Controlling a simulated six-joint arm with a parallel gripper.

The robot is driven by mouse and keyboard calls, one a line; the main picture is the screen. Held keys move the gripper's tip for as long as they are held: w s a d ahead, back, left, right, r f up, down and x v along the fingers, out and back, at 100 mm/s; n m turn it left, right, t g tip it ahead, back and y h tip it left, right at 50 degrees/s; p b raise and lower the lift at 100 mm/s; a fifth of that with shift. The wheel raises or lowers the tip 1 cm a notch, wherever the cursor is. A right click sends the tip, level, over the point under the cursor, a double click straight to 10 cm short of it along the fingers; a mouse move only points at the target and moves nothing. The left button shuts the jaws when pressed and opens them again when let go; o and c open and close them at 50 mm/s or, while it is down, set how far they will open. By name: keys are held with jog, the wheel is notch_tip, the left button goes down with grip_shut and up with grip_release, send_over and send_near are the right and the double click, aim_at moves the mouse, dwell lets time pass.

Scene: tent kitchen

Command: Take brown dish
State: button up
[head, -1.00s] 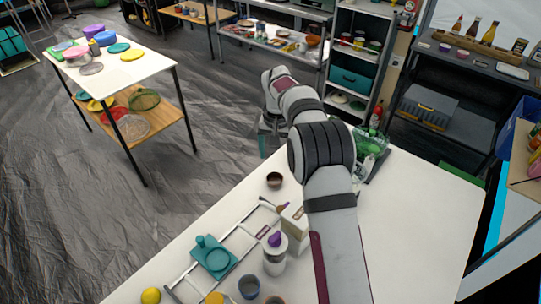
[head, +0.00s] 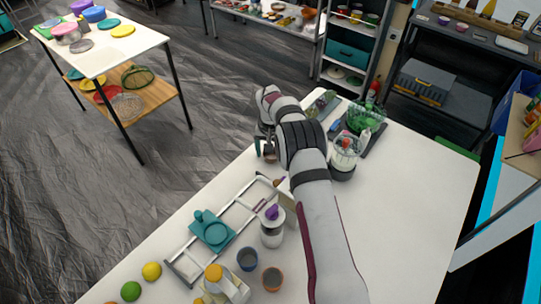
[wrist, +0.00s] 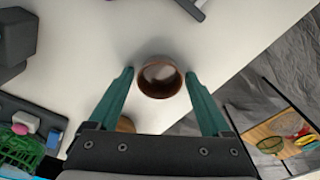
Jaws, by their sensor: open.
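In the head view the dish (head: 270,157) is mostly hidden by my gripper (head: 264,148), near the table's left edge. I cannot tell exactly how high the fingertips are above the table.
A metal rack (head: 237,214) with a teal holder (head: 212,230) lies nearby. A white bottle with a purple top (head: 272,229), two cups and fruit stand towards the front. A blender (head: 345,155) stands to the right. The table's right side is clear.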

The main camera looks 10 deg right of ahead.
aim_at(271, 158)
jog(key=c, duration=0.8)
jog(key=shift+o, duration=0.2)
notch_tip(271, 158, up, 9)
